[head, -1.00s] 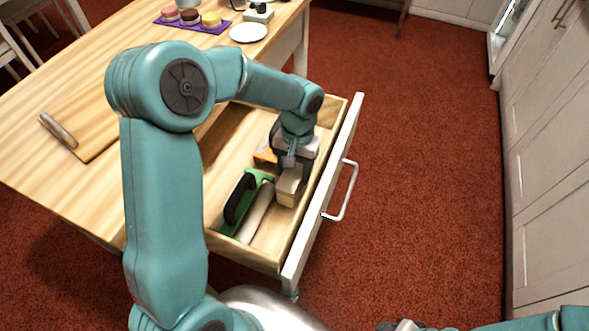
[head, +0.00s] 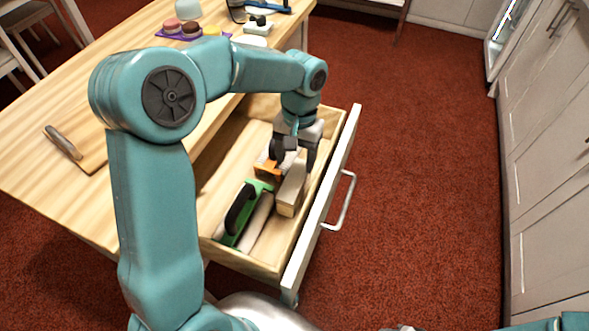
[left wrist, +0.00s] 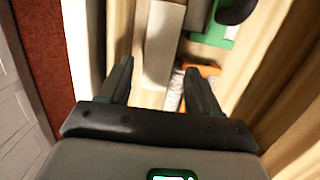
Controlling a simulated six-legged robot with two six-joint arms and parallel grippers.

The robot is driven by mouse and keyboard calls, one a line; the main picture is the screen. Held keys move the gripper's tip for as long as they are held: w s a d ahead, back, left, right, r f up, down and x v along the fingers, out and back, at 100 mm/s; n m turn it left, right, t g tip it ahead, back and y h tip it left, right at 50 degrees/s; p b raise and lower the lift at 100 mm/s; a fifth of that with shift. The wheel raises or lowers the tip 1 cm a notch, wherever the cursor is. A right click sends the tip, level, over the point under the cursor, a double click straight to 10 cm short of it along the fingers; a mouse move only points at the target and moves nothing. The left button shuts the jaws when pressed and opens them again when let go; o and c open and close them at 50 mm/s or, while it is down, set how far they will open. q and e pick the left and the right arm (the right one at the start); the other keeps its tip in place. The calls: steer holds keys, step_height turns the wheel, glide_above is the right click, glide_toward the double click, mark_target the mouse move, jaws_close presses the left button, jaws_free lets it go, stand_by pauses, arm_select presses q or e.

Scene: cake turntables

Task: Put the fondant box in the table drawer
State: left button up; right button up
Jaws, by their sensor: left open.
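The fondant box, which I take to be the pale beige block (head: 291,190), lies inside the open table drawer (head: 316,215), near its front panel. It also shows in the left wrist view (left wrist: 161,45), between the finger lines. My left gripper (head: 295,160) is open over the far end of the box, with its fingers apart and nothing held between them. It shows open in the left wrist view (left wrist: 158,70) too. Only a sliver of my right gripper (head: 400,328) shows at the bottom edge, so its jaws cannot be read.
The drawer also holds a green tool with a black handle (head: 240,207), a pale roller-like piece (head: 258,220) and an orange item (head: 265,164). A wooden board (head: 95,155) lies on the table. Red carpet right of the drawer is clear, up to pale cabinets (head: 550,170).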

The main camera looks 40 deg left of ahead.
arm_select(q)
steer(key=r, duration=0.4)
steer(key=shift+w+p, duration=0.3)
stand_by(0.3)
